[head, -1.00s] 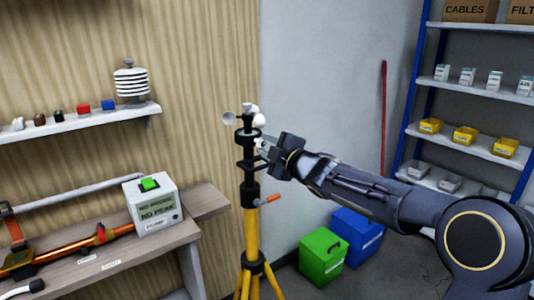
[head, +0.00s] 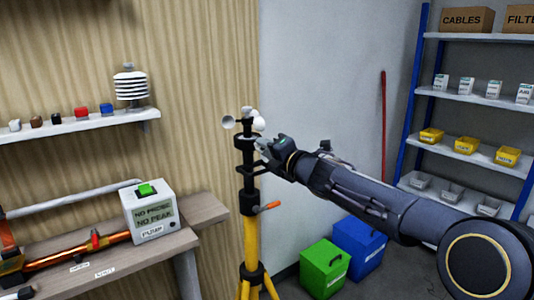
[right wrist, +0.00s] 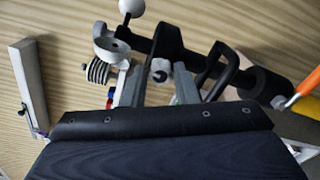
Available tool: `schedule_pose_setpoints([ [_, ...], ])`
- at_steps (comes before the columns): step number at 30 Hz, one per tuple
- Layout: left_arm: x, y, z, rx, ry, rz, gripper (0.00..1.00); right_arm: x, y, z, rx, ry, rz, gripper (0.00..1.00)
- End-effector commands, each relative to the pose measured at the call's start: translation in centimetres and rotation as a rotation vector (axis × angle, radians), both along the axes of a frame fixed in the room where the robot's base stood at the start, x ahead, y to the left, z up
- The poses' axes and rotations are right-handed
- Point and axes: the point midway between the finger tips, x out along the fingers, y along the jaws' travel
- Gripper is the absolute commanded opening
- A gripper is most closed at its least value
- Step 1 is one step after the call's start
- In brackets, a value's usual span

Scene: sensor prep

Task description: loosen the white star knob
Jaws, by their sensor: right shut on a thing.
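The white star knob (right wrist: 160,68) shows between my right gripper's fingers in the right wrist view, on the side of the black mast head. In the head view it is mostly hidden by the fingers. My right gripper (head: 264,150) is shut on the knob, reaching in from the right; its two grey fingers (right wrist: 160,88) stand on either side of the knob. The mast is a yellow tripod (head: 251,240) with a black upper part (head: 247,190) and a cup wind sensor (head: 245,118) on top. My left gripper is not in view.
An orange-handled lever (head: 270,205) sticks out of the mast below my gripper. A pump box (head: 150,212) with a green button stands on the bench at left. Green (head: 324,268) and blue (head: 358,246) bins stand on the floor behind. A shelf rack (head: 460,145) is at right.

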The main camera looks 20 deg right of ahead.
Motion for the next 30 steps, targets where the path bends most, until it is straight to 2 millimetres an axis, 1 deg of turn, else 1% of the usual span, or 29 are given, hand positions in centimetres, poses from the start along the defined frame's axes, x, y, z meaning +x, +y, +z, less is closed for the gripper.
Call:
schedule_pose_setpoints([
  [3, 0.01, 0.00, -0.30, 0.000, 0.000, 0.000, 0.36, 0.00, 0.05, -0.22, -0.049, -0.015, 0.001, 0.04],
  [9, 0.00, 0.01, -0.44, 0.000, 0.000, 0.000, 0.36, 0.00, 0.08, -0.19, -0.092, -0.031, 0.001, 0.04],
  [23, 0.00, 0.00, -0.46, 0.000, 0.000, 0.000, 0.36, 0.01, 0.06, -0.19, -0.107, -0.034, 0.001, 0.04],
  [24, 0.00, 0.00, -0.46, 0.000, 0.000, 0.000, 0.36, 0.01, 0.06, -0.19, -0.107, -0.034, 0.001, 0.28],
  [29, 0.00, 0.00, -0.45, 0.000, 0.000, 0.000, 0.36, 0.01, 0.04, -0.13, -0.105, -0.035, 0.001, 0.49],
  [30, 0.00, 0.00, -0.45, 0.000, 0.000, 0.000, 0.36, 0.01, 0.04, -0.12, -0.105, -0.035, 0.001, 0.49],
])
